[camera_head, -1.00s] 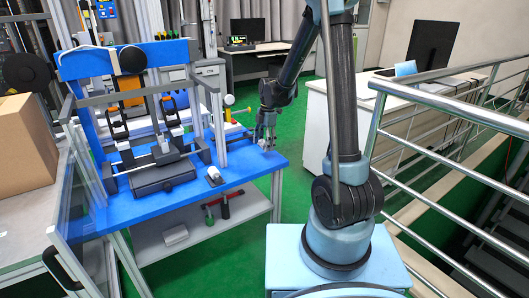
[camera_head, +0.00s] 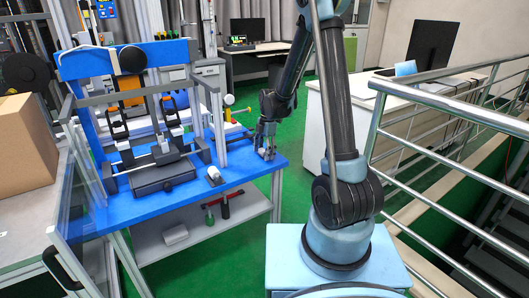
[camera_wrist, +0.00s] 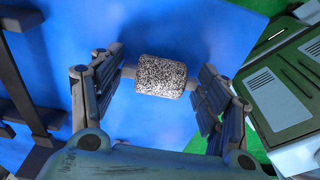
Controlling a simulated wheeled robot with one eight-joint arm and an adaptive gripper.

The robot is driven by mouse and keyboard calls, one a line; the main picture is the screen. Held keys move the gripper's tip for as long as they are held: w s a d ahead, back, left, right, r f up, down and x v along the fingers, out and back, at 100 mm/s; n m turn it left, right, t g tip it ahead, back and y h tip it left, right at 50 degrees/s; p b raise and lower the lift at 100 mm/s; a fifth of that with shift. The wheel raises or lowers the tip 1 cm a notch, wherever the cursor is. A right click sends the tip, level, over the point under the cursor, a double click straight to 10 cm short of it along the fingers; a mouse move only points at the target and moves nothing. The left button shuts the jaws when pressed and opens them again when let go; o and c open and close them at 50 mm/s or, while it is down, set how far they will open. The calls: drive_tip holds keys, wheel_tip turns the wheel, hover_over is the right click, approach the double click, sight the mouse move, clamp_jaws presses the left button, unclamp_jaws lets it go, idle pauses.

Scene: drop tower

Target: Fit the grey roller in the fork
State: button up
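The grey speckled roller (camera_wrist: 160,75), a short cylinder with a thin stub at each end, lies over the blue tabletop (camera_wrist: 235,25) in the wrist view. My gripper (camera_wrist: 163,85) has its fingers spread wide, one beside each stub. Any contact between fingers and stubs is too fine to tell. In the head view my gripper (camera_head: 265,152) is low at the right end of the blue table (camera_head: 240,172) and mostly hides the roller. I cannot tell for sure which part is the fork; the blue-framed rig (camera_head: 130,58) holds several dark brackets.
A small white cylinder with a dark part (camera_head: 214,176) lies on the table left of my gripper. A black block (camera_head: 163,178) sits at the table's front. Metal railings (camera_head: 450,110) stand at the right, and a cardboard box (camera_head: 25,145) at the far left.

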drive_tip(key=shift+o, duration=0.7)
wheel_tip(320, 180, up, 17)
drive_tip(key=w+d, duration=0.1)
drive_tip(key=s+d+r+m, duration=0.3)
drive_tip(key=s+d+m, duration=0.3)
drive_tip(key=s+d, duration=0.1)
drive_tip(key=s+d+f+m+t, duration=0.1)
drive_tip(key=s+d+f+m, duration=0.2)
drive_tip(key=s+m, duration=0.3)
drive_tip(key=s+d+f+m+t, duration=0.1)
drive_tip(key=s+d+f+m, duration=0.2)
drive_tip(key=s+d+m, duration=0.3)
drive_tip(key=s+d+f+m+t+h, duration=0.1)
drive_tip(key=s+d+f+m, duration=0.2)
drive_tip(key=s, duration=1)
drive_tip(key=d+m, duration=0.1)
drive_tip(key=m, duration=0.2)
drive_tip(key=shift+s+d+m, duration=0.3)
drive_tip(key=shift+s+d, duration=0.05)
drive_tip(key=shift+d, duration=0.05)
